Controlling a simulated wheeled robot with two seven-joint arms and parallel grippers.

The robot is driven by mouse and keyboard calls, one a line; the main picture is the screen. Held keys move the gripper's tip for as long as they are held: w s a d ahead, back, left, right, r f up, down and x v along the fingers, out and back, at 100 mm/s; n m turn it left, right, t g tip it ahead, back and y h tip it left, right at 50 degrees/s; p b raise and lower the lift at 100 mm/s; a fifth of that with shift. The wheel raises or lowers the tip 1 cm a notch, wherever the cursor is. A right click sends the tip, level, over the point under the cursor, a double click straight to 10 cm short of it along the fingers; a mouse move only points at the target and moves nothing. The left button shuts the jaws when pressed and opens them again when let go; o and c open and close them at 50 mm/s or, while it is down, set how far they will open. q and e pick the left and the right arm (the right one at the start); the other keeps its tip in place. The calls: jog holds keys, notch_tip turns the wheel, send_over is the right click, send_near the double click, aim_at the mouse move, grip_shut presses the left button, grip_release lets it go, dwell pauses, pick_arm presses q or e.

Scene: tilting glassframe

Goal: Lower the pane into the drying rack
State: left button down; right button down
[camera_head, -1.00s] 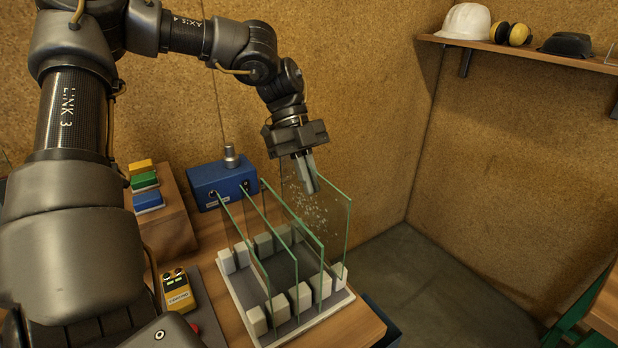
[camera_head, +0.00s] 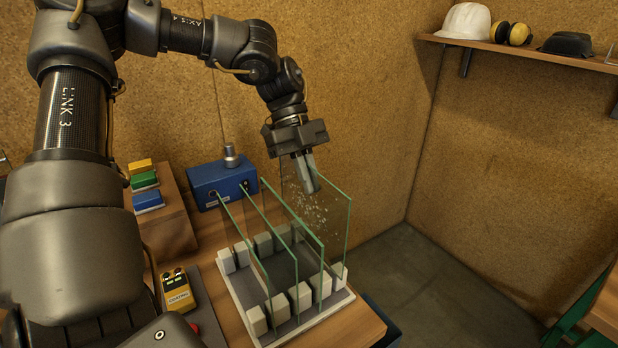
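The pane (camera_head: 335,222), clear glass with green edges and pale speckles, stands near upright at the right side of the drying rack (camera_head: 310,328). My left gripper (camera_head: 311,188) is over its top edge from above, with its fingers close together on the glass. The pane's lower edge is near the rack's right-hand blocks; I cannot tell whether it is seated in a slot. The rack has a pale base, a dark middle and two rows of white blocks. Several other clear panes (camera_head: 258,252) stand in it to the left. My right gripper is not in view.
A blue box (camera_head: 215,182) with a metal knob stands behind the rack. A yellow control unit (camera_head: 178,292) lies to the left, near stacked coloured blocks (camera_head: 146,181). The wall is close behind. A shelf (camera_head: 530,53) with a helmet hangs at upper right.

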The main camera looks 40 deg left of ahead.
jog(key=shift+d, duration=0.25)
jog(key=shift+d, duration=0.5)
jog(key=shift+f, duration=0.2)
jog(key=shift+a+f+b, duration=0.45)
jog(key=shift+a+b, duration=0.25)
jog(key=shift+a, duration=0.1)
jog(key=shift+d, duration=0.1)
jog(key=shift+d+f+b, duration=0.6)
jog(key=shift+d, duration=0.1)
